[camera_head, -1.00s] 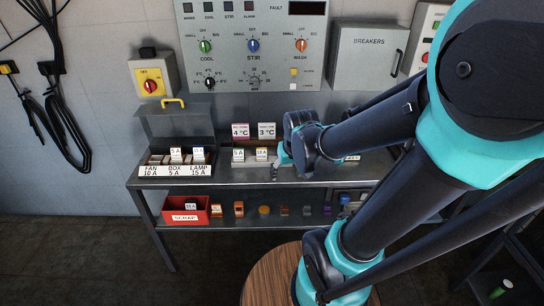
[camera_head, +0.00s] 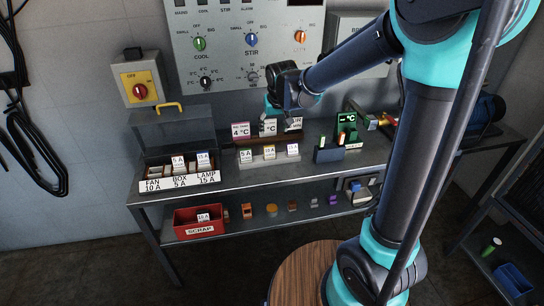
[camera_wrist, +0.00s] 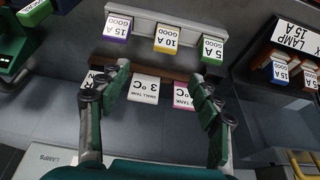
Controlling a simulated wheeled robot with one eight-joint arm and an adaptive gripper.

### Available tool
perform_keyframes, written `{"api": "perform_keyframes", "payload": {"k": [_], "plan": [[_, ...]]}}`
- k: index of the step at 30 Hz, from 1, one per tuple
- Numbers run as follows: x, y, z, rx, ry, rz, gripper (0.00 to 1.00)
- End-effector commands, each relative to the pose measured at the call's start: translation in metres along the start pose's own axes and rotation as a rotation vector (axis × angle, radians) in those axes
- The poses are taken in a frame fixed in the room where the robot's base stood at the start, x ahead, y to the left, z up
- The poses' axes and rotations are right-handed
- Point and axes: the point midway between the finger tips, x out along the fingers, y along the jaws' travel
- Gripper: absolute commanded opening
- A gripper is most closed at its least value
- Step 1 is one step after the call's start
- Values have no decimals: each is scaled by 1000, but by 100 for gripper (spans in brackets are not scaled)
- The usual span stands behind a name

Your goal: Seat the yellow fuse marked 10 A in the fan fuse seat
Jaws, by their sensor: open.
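The yellow fuse (camera_wrist: 167,39), marked 10 A GOOD, stands in the middle of a pale holder, between a purple 15 A fuse (camera_wrist: 116,27) and a green 5 A fuse (camera_wrist: 211,49). In the head view the yellow fuse (camera_head: 269,152) is small on the bench. My gripper (camera_wrist: 165,84) is open and empty. Its fingers are apart, over the cards beside the holder, not around any fuse. It also shows in the head view (camera_head: 272,107). The fan seat (camera_head: 152,172) is at the left end of the open fuse box, above the FAN 10 A label; its inside is unclear.
The open fuse box (camera_head: 207,178) also holds BOX and LAMP fuses. Temperature cards (camera_head: 240,130) stand behind the fuse holder. A dark blue block (camera_head: 329,155) stands to its right. A red scrap bin (camera_head: 186,228) with a 10 A-marked fuse sits below. Bench is clear between box and holder.

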Motion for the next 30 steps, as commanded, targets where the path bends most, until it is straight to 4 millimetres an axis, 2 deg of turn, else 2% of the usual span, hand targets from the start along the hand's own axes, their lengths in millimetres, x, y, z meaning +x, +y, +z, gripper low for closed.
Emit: {"api": "perform_keyframes", "payload": {"k": [3,12,16,23,30], "plan": [[22,0,0,1,0,0,64],[69,0,1,1,0,0,64],[82,0,1,1,0,0,64],[93,-2,2,0,0,0,64],[123,-8,8,0,0,0,64]]}}
